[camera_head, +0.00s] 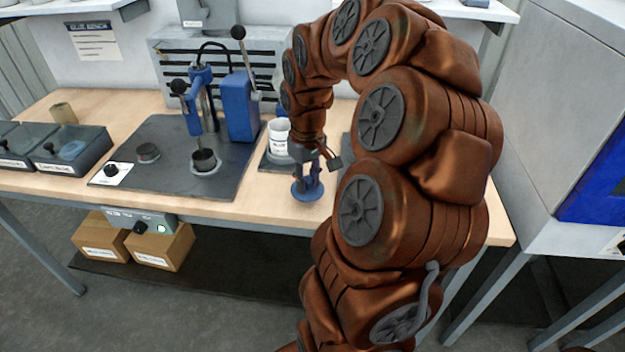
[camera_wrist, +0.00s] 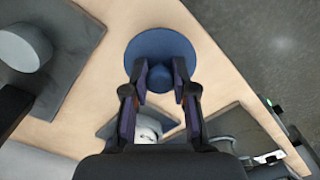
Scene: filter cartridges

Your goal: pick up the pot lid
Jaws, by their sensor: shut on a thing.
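The pot lid (camera_head: 307,192) is a blue disc with a small knob, near the front edge of the table. In the wrist view the blue lid (camera_wrist: 150,48) shows as a round disc with its knob between my fingers. My gripper (camera_head: 308,177) comes down from above and is shut on the knob; it also shows in the wrist view (camera_wrist: 166,80). The lid is at or close to the tabletop; I cannot tell whether it touches. Part of the disc is hidden by the fingers.
A white pot (camera_head: 279,135) stands on a dark mat behind the lid. A blue press (camera_head: 205,105) stands on a dark mat (camera_head: 150,187) to the left. Dark bins (camera_head: 70,150) sit at the far left. Bare wood (camera_head: 262,200) lies left of the lid.

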